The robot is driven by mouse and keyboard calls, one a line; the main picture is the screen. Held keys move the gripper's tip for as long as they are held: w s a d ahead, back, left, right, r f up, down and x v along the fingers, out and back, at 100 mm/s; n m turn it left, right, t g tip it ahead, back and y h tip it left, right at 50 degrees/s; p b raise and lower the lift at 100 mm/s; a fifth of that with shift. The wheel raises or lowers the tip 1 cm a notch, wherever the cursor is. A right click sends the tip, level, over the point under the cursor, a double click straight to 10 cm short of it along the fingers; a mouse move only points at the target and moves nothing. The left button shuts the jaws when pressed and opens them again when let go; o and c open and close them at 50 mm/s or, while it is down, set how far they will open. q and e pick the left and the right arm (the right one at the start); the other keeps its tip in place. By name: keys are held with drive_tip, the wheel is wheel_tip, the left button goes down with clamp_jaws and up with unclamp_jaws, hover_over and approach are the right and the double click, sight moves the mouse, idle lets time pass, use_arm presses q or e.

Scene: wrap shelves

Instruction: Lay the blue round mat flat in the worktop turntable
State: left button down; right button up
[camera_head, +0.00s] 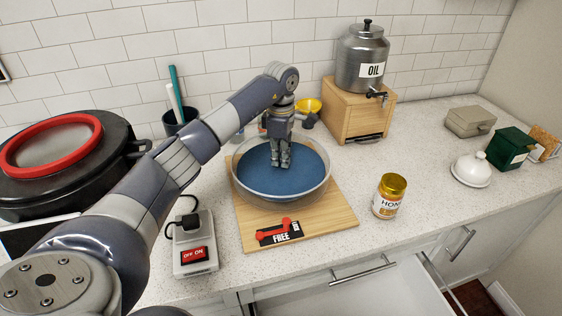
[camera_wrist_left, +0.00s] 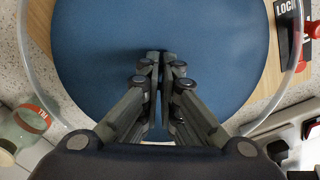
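The blue round mat (camera_head: 300,181) lies inside the clear-rimmed worktop turntable (camera_head: 329,183) and looks flat where it shows. It fills most of the left wrist view (camera_wrist_left: 215,60). My left gripper (camera_head: 281,164) points straight down over the middle of the mat. Its fingertips (camera_wrist_left: 161,55) are close together with a narrow gap, at or just above the mat's surface. I cannot tell whether they pinch part of the mat or touch it. The fingers hide the mat's centre. My right gripper is not in view.
The turntable's wooden board (camera_head: 342,216) carries a red lever (camera_head: 273,233) by a FREE label. A honey jar (camera_head: 390,196) stands right, an OFF/ON switch box (camera_head: 194,250) left. An oil canister (camera_head: 361,57) on a wooden box (camera_head: 350,110) stands behind. An open drawer (camera_head: 390,298) is in front.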

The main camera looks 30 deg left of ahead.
use_arm(q)
wheel_tip(320, 180, down, 2)
drive_tip(key=shift+f, duration=0.1)
drive_tip(key=shift+f, duration=0.1)
drive_tip(key=shift+f, duration=0.15)
drive_tip(key=c, duration=1.8)
unclamp_jaws()
drive_tip(key=shift+r, duration=0.2)
wheel_tip(320, 180, up, 11)
drive_tip(key=shift+f+b, duration=0.15)
drive_tip(key=shift+b, duration=1.1)
drive_tip(key=shift+r, duration=0.65)
